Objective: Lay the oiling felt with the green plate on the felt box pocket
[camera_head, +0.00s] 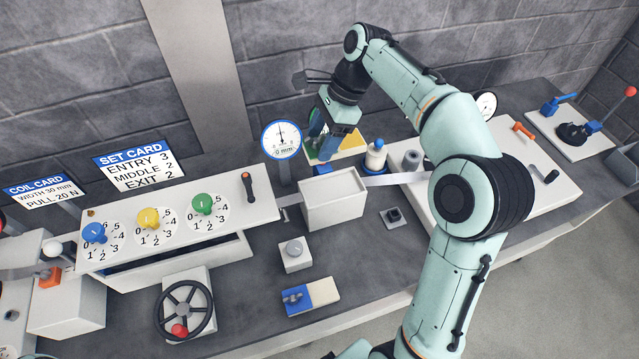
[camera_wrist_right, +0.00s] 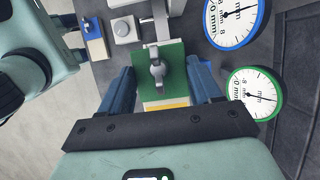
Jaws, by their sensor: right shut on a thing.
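My right gripper (camera_head: 326,134) is over the back of the bench, behind the white box (camera_head: 334,206). In the right wrist view the green plate (camera_wrist_right: 172,58) with a grey metal handle (camera_wrist_right: 157,75) lies between the blue fingers of this gripper (camera_wrist_right: 162,85), which is shut on it. A yellow strip with a pale edge (camera_wrist_right: 166,103) shows beside the plate. In the head view green and yellow surfaces show below the fingers. The white box may be the felt box; its pocket is not clear. My left gripper seems partly visible at the left edge of the wrist view (camera_wrist_right: 68,32).
A blue-rimmed dial (camera_head: 281,139) stands close left of my right gripper. A white bottle with a blue band (camera_head: 376,156) and a grey cylinder (camera_head: 411,160) stand to the right. A blue-and-cream pad (camera_head: 322,292) and knob block (camera_head: 295,255) lie in front.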

